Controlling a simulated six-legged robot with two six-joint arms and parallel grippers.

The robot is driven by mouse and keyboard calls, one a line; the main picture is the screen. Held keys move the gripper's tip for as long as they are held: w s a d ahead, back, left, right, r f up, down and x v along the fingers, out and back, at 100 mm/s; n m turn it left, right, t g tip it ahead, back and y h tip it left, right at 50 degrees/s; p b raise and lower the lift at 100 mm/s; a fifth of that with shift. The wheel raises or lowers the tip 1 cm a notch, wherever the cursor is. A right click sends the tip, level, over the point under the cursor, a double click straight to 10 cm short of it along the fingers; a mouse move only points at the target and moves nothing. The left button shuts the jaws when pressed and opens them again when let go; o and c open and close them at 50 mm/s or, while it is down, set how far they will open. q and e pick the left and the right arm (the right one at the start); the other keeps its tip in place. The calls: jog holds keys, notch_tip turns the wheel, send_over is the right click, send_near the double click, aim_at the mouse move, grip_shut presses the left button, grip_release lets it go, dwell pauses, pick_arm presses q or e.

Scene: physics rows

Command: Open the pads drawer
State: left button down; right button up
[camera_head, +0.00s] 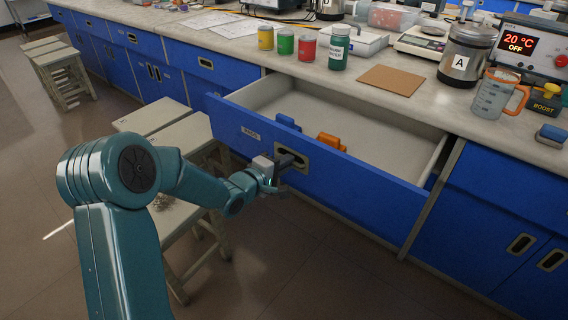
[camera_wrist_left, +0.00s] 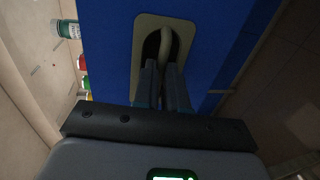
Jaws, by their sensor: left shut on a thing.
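The pads drawer (camera_head: 345,190) has a blue front with a small label at its left and stands pulled out from the bench. Its recessed handle (camera_head: 292,157) is in the middle of the front. My left gripper (camera_head: 280,163) is shut on the handle. The left wrist view shows the handle (camera_wrist_left: 168,45) in its beige plate, with the fingers (camera_wrist_left: 165,85) closed on its bar. Inside the drawer lie a blue item (camera_head: 287,122) and an orange item (camera_head: 331,141) near the front. My right gripper is not in view.
Stools (camera_head: 165,125) stand left of the drawer, close to my left arm. The bench top above holds coloured jars (camera_head: 307,48), a brown board (camera_head: 391,80), a metal pot (camera_head: 466,55) and a jug (camera_head: 497,95). Floor in front of the drawer is clear.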

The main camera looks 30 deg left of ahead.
pick_arm(q)
jog(key=shift+s, duration=0.1)
dwell(0.3)
jog(key=c, duration=1.5)
grip_release()
jog(key=shift+o, duration=0.2)
jog(key=p+v, duration=0.3)
jog(key=v, duration=1.3)
jog(key=shift+a, duration=0.15)
